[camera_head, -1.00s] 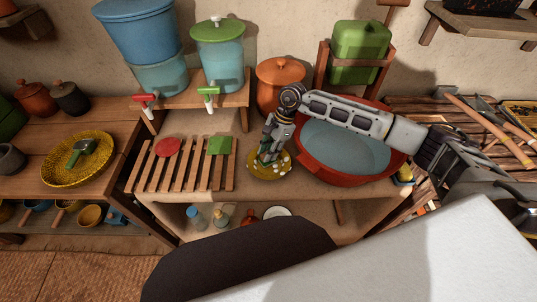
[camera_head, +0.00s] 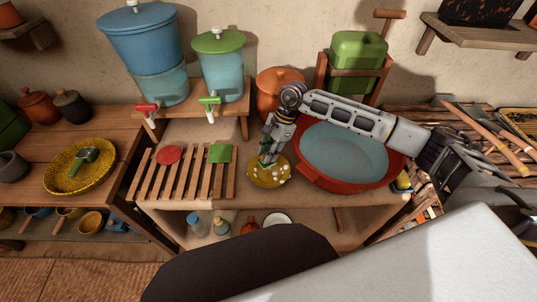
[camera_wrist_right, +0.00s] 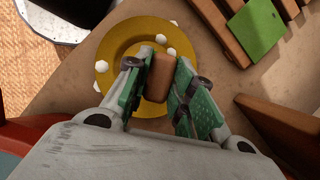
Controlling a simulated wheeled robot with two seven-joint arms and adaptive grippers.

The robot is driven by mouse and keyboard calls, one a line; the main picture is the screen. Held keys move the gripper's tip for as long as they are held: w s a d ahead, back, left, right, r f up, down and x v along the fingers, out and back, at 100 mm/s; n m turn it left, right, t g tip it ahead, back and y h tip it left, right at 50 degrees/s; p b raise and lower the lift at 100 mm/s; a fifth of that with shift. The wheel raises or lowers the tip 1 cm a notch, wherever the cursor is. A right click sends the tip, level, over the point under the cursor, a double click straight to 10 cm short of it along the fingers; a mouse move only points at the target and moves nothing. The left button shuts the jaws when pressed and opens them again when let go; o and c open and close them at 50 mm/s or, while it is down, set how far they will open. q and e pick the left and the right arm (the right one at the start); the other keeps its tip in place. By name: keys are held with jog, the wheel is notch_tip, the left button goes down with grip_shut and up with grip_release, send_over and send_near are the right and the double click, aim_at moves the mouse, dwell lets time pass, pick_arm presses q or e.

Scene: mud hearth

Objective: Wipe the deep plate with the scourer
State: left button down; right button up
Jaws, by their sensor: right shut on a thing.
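The deep plate (camera_head: 264,183) is yellow and round, and lies on the worktop left of the red basin. Several white blobs sit on it; they show clearly in the right wrist view (camera_wrist_right: 119,40). My right gripper (camera_head: 268,158) points down over the plate. Its green-padded fingers are shut on the scourer (camera_wrist_right: 160,77), a small brown block. The scourer is over the plate's middle; I cannot tell whether it touches the surface. The fingers hide it in the head view. My left gripper is not in view.
The red basin (camera_head: 329,182) of water stands close to the plate's right, under my right forearm. A slatted wooden rack (camera_head: 150,180) with a red and a green piece lies to the left. Water dispensers (camera_head: 146,45) stand behind. A yellow-green sponge-like piece (camera_head: 402,182) lies right of the basin.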

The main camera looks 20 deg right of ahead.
jog(key=shift+r+p, duration=0.3)
jog(key=shift+r, duration=0.8)
jog(key=shift+r, duration=0.1)
jog(key=shift+r+p, duration=0.65)
jog(key=shift+r, duration=0.7)
